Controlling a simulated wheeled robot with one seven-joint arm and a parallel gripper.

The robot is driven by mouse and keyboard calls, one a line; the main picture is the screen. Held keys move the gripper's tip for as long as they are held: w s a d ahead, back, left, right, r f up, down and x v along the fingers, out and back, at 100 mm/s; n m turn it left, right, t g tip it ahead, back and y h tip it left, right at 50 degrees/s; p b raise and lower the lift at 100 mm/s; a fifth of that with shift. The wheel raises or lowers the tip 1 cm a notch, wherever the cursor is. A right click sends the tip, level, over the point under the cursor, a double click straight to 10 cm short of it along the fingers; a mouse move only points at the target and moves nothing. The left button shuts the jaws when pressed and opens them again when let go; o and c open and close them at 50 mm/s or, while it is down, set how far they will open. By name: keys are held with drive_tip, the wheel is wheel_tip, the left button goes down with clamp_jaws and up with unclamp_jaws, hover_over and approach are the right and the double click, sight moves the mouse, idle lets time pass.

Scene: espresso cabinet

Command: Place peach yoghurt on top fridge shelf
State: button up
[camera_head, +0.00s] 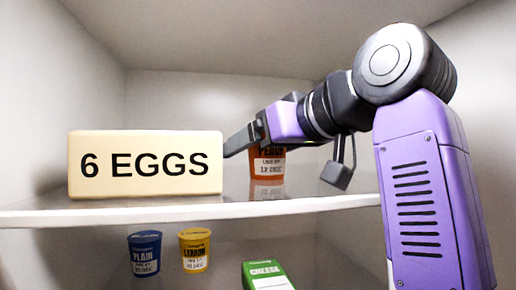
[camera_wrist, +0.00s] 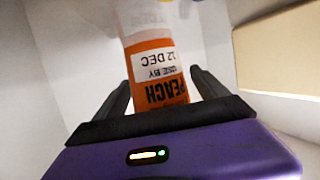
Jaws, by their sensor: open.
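The peach yoghurt (camera_head: 268,163) is an orange pot standing upright on the top fridge shelf (camera_head: 300,207), right of the egg box. Its upper part is partly hidden by my gripper (camera_head: 243,140), which reaches in from the right. The wrist view shows the pot (camera_wrist: 158,72) upside down, with "PEACH" and "USE BY 12 DEC" on its label. In that view the open fingers of my gripper (camera_wrist: 163,92) lie on either side of the pot. I cannot tell whether either finger touches it.
A cream "6 EGGS" box (camera_head: 145,165) stands on the top shelf to the left, close to my fingertips. Below are a blue plain pot (camera_head: 145,252), a yellow lemon pot (camera_head: 194,250) and a green cheese pack (camera_head: 264,273). The fridge walls enclose the shelf.

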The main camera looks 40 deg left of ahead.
drive_tip(key=b+v, duration=0.4)
drive_tip(key=v, duration=0.7)
drive_tip(key=shift+b, duration=0.3)
drive_tip(key=shift+s+d+r, duration=0.15)
drive_tip(key=shift+d+r, duration=0.05)
drive_tip(key=shift+d, duration=0.3)
